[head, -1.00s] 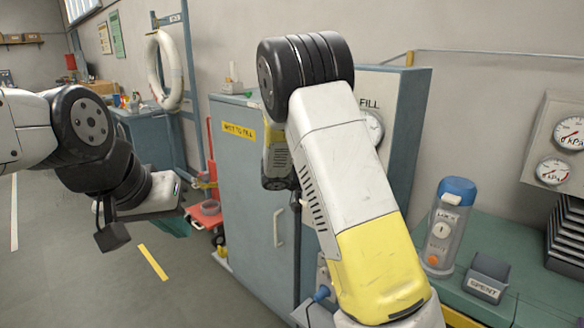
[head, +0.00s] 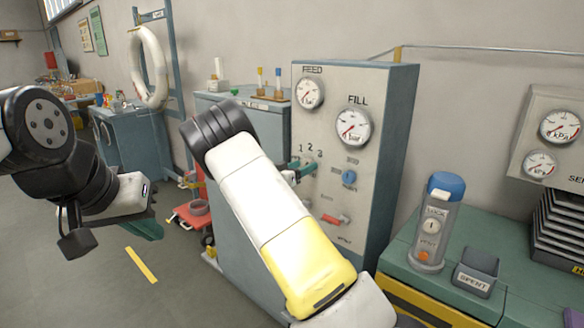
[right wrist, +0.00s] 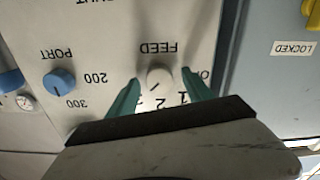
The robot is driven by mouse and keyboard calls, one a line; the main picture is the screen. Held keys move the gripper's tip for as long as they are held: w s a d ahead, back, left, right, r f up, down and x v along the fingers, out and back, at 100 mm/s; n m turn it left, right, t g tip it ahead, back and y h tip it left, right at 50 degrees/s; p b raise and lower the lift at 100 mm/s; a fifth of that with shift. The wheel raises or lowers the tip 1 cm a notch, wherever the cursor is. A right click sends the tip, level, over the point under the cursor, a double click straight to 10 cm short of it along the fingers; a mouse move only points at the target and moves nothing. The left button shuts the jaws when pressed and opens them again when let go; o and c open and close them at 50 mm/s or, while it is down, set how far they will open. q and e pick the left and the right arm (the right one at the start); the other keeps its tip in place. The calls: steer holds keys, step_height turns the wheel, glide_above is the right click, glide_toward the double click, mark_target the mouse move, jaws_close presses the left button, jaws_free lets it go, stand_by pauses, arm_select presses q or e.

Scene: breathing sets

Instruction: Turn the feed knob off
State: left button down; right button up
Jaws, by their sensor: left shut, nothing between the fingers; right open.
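The white feed knob (right wrist: 160,76) is on the pale panel under the FEED label, upside down in the right wrist view. A dark mark on its face points down-left, toward the 2 and 3. A partly hidden label starting with O is at the right. My right gripper (right wrist: 161,80) is open, with one teal finger on each side of the knob; I cannot tell whether they touch it. In the head view my right gripper (head: 303,169) is at the panel (head: 313,133) and hides the knob. My left gripper (head: 146,229) is shut and empty, away from the panel.
A blue PORT knob (right wrist: 58,84) is beside the feed knob; it also shows in the head view (head: 349,177). A red lever (head: 335,220) is lower on the panel. Gauges (head: 353,127) are above. A blue-capped cylinder (head: 436,225) and SPENT bin (head: 475,272) stand right.

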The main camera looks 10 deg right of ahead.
steer(key=shift+w+d, duration=0.15)
steer(key=shift+d, duration=0.05)
steer(key=shift+c, duration=0.2)
jaws_close()
